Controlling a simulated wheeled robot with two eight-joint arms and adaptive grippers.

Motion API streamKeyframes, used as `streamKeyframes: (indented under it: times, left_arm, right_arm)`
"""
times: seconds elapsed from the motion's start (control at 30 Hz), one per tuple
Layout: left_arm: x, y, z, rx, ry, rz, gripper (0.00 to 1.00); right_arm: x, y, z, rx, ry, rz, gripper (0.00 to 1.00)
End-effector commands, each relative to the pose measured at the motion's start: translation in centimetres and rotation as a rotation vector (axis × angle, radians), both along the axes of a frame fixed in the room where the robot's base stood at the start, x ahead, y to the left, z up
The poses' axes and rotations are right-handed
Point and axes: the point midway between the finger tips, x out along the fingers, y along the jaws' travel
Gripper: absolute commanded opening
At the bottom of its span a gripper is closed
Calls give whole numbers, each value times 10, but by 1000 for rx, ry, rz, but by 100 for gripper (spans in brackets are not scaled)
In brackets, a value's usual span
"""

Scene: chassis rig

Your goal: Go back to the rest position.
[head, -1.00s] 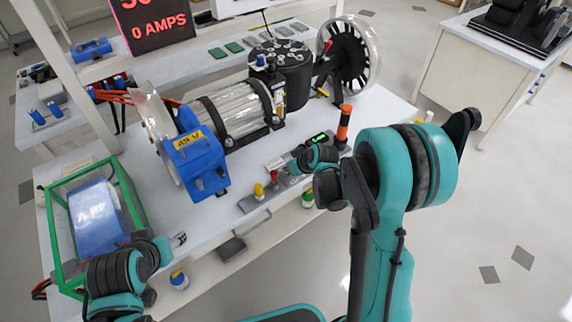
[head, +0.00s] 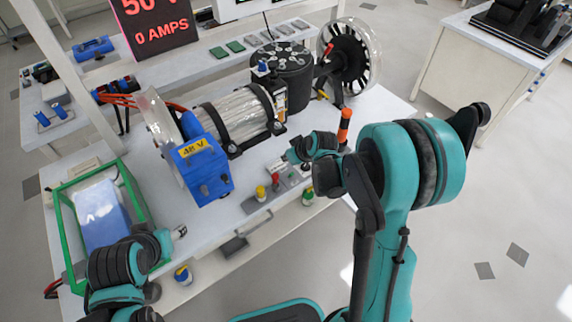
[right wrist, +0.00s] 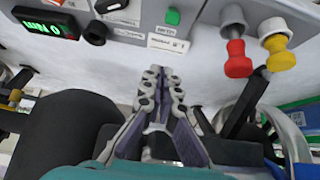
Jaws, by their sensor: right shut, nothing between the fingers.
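My right gripper (head: 277,165) is over the front of the bench, beside the grey control box (head: 255,205) with its red and yellow knobs. In the right wrist view its fingers (right wrist: 163,72) are together with nothing between them. They are apart from the box, whose red knob (right wrist: 237,58), yellow knob (right wrist: 279,50) and green display (right wrist: 45,24) show at the top. My left gripper (head: 180,232) is at the bench's front left, near the green-framed case. It is small and partly hidden by its wrist, so its jaw state is unclear.
A blue 48 V unit (head: 203,170) and a motor (head: 240,115) stand mid-bench, with a black drum (head: 282,75) and spoked wheel (head: 345,58) behind. A green-framed case (head: 70,225) is at left. An orange-black beacon (head: 344,125) stands near my right wrist. Open floor (head: 500,200) lies right.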

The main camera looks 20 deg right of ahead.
Motion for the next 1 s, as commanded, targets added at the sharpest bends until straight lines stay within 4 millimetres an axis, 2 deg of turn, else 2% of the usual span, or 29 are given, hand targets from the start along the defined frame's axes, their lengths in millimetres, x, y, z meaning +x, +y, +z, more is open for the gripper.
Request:
streamKeyframes:
  times: [0.47,0.6,0.67,0.77,0.9,1.0]
  left_arm:
    - [0,0,0,0,0,0,52]
    - [0,0,0,0,0,0,52]
    - [0,0,0,0,0,0,52]
    - [0,0,0,0,0,0,52]
    - [0,0,0,0,0,0,52]
    - [0,0,0,0,0,0,52]
  right_arm:
    - [0,0,1,0,0,0,0]
    - [-6,1,11,0,3,-12,0]
    - [-14,3,22,-1,7,-23,0]
    - [-37,6,48,-3,17,-58,0]
    - [-79,9,85,-6,29,-120,0]
    - [-111,10,104,-6,35,-166,0]
